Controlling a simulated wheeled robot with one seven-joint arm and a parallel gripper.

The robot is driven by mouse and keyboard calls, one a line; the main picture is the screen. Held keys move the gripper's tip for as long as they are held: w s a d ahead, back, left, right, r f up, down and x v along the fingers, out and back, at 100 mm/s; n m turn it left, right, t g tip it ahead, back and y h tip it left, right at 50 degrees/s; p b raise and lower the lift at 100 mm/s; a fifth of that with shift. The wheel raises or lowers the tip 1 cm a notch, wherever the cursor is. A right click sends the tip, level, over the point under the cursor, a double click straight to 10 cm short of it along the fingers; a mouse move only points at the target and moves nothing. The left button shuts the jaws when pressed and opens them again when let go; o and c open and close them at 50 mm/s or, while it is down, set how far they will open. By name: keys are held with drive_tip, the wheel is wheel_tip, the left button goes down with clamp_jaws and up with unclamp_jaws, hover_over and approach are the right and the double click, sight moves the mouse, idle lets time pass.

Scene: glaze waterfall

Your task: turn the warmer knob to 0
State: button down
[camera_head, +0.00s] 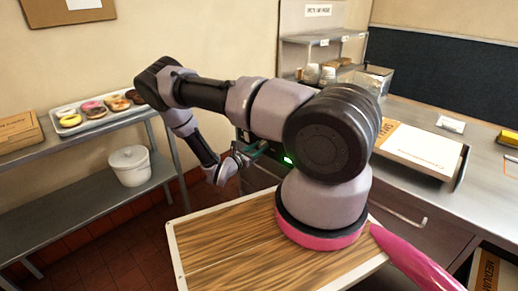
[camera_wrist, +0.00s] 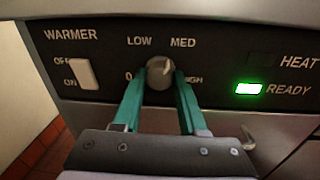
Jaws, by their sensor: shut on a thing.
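The warmer knob (camera_wrist: 159,76) is a round grey dial on a black panel in the wrist view. Its light pointer mark is toward the upper right, near MED. Around it are the labels 0, LOW, MED and HIGH. My gripper (camera_wrist: 160,82) has two green fingers, one on each side of the knob, closed on it. In the head view my gripper (camera_head: 250,156) reaches the front of the warmer, and my arm hides the knob.
A white WARMER switch (camera_wrist: 84,74) with OFF and ON labels is left of the knob. A lit green READY light (camera_wrist: 248,89) is to its right. A shelf at left holds a donut tray (camera_head: 98,110) and a white pot (camera_head: 130,165).

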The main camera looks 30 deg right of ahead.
drive_tip(key=n, duration=0.6)
drive_tip(key=shift+a+g, duration=0.1)
drive_tip(key=shift+g, duration=0.2)
drive_tip(key=n, duration=0.7)
drive_tip(key=shift+g, duration=0.3)
drive_tip(key=n, duration=0.6)
drive_tip(key=shift+w+g, duration=0.1)
drive_tip(key=shift+g, duration=0.2)
drive_tip(key=n, duration=0.6)
drive_tip(key=shift+n+g, duration=0.3)
drive_tip(key=shift+c, duration=2.3)
unclamp_jaws()
